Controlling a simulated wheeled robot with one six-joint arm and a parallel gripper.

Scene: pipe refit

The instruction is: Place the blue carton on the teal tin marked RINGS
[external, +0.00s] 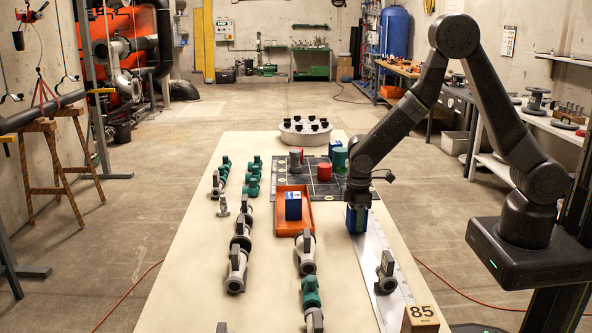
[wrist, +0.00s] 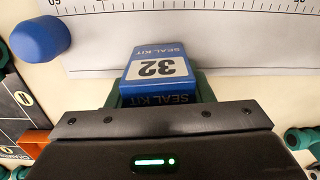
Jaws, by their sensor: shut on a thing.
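My gripper (external: 358,203) points down over the right part of the table and is shut on a blue carton (external: 356,221). In the wrist view this carton (wrist: 158,70) shows a white label with 32 and the words SEAL KIT. Dark green surfaces show on both sides of it. The carton is low, beside the long ruler strip; I cannot tell whether it touches the table. A second blue carton (external: 293,206) stands in the orange tray (external: 280,226). I cannot make out a teal tin marked RINGS in either view.
A dark board (external: 322,189) behind the tray holds a red tin (external: 323,170) and a grey tin (external: 295,162). A blue cylinder (wrist: 40,38) lies near the ruler (wrist: 190,30). Pipe fittings line the table. A wooden block marked 85 (external: 420,319) stands front right.

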